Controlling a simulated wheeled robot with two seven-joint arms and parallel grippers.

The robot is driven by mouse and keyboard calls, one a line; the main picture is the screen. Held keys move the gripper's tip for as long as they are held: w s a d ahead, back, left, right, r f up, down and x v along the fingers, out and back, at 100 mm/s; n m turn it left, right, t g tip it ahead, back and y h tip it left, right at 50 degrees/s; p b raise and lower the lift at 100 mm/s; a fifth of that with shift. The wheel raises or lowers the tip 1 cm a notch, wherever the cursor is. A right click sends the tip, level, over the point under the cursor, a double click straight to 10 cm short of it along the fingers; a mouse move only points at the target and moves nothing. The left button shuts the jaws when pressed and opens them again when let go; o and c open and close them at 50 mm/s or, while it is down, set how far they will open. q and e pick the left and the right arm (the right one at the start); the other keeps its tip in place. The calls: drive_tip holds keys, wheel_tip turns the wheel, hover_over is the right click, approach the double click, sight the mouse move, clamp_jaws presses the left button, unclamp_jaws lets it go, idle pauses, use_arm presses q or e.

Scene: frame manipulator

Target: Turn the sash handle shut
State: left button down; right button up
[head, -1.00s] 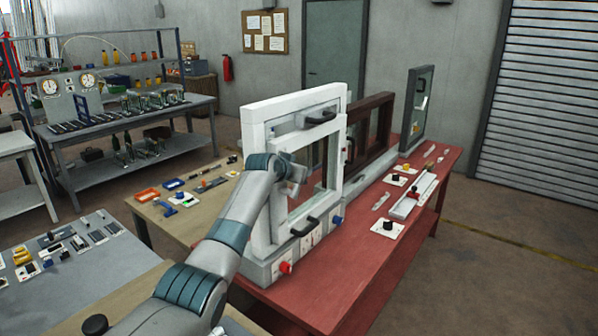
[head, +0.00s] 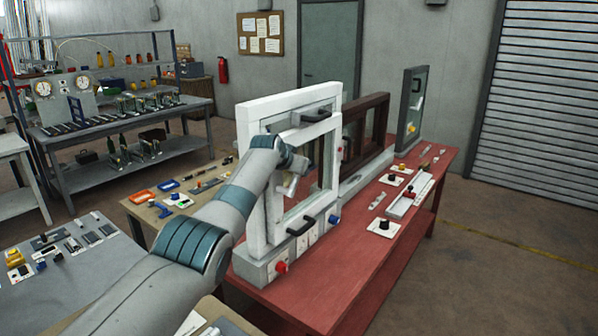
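A white window frame (head: 246,119) with a sash (head: 335,150) stands upright on a red table. A black handle (head: 301,227) is on the sash's lower rail, and another black handle (head: 318,119) is near the top. My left gripper (head: 290,187) is in front of the sash's left stile, between the heights of the two handles and apart from both. My wrist partly hides the left stile. The fingers are too small and turned away to tell whether they are open. I cannot tell whether it touches the stile. My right gripper is out of view.
The red table (head: 340,285) carries a red knob (head: 281,267) and a blue knob (head: 334,221) at the frame's base. A brown frame (head: 380,103) and a dark grey panel (head: 402,120) stand behind. Small parts lie on the table's right side.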

sight(294, 187)
use_arm(q)
drive_tip(key=c, duration=1.6)
unclamp_jaws()
drive_tip(key=shift+c, duration=0.2)
drive_tip(key=shift+s+a+r, duration=0.1)
drive_tip(key=shift+s+a+r+b, duration=0.15)
drive_tip(key=shift+s+r+b, duration=0.2)
drive_tip(key=shift+b, duration=0.2)
drive_tip(key=shift+b+v, duration=0.9)
drive_tip(key=shift+v, duration=0.75)
drive_tip(key=b+v, duration=0.5)
drive_tip(key=v, duration=0.7)
drive_tip(key=shift+s, duration=0.35)
drive_tip(key=shift+r, duration=0.1)
